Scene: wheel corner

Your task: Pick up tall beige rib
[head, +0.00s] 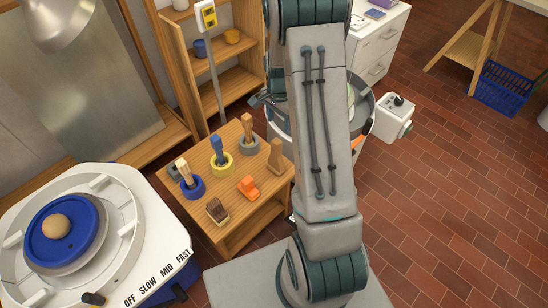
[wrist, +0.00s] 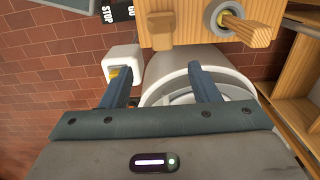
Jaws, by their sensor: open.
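On the small wooden table, a pale beige upright piece (head: 182,168) stands in a blue ring holder (head: 193,187), and a tan wooden piece (head: 247,127) stands in a grey ring holder (head: 249,147). I cannot tell for certain which is the tall beige rib; the paler one fits best. In the wrist view a wooden piece (wrist: 252,32) leans from a grey ring holder (wrist: 216,20). My gripper (wrist: 162,86) is open and empty, its two fingers apart, below the table edge in that picture. In the head view my arm hides most of it.
A blue piece (head: 216,147) in a yellow holder, an orange block (head: 248,186), a brown brush (head: 217,209) and a wooden block (head: 276,155) share the table (head: 236,232). A pottery wheel (head: 85,235) stands left, shelves (head: 232,75) behind.

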